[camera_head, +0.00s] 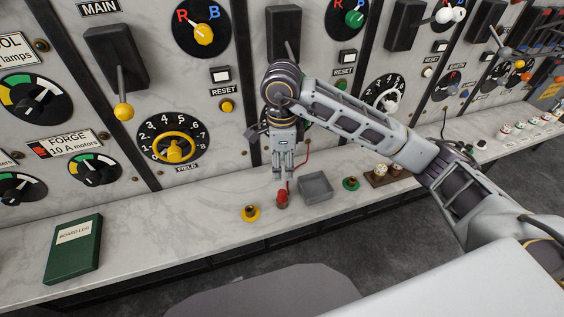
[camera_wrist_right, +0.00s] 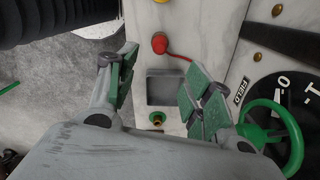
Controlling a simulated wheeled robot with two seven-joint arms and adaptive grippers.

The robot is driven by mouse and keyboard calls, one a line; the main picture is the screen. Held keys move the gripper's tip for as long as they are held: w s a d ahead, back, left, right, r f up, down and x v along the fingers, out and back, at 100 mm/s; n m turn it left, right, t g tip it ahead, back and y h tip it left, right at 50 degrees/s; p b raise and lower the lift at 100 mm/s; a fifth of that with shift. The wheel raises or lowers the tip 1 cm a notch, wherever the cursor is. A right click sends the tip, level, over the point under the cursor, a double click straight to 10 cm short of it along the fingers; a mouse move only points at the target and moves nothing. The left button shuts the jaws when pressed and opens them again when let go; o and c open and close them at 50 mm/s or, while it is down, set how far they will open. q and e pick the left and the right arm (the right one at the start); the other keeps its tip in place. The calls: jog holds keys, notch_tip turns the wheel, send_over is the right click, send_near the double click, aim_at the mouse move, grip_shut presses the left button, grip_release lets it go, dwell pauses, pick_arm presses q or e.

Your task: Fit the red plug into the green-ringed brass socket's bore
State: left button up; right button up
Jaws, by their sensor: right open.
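The red plug (camera_head: 282,200) is on the marble ledge, with a thin red cord running up toward the panel. It also shows near the top of the right wrist view (camera_wrist_right: 159,43). What it rests on is too small to tell. The green-ringed brass socket (camera_head: 350,184) is on the ledge right of a grey tray; in the wrist view it (camera_wrist_right: 157,117) shows between my fingers. My right gripper (camera_head: 284,178) points down just above the plug, open and empty. In the wrist view its green-padded fingers (camera_wrist_right: 160,64) are spread apart. My left gripper is not in view.
The open grey tray (camera_head: 331,190) sits between plug and green-ringed socket. A yellow-ringed socket (camera_head: 251,213) is left of the plug. A wooden block (camera_head: 378,179) with fittings is further right. A green book (camera_head: 73,249) lies far left. The upright panel with dials and levers rises behind.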

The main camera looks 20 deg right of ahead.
aim_at(282, 191)
jog(key=shift+f, duration=0.15)
jog(key=shift+f+p, duration=0.85)
jog(key=shift+f, duration=5.9)
jog(key=shift+c, duration=0.4)
grip_shut()
jog(key=shift+r, duration=0.15)
jog(key=shift+r+p, duration=0.95)
jog(key=shift+r, duration=1.2)
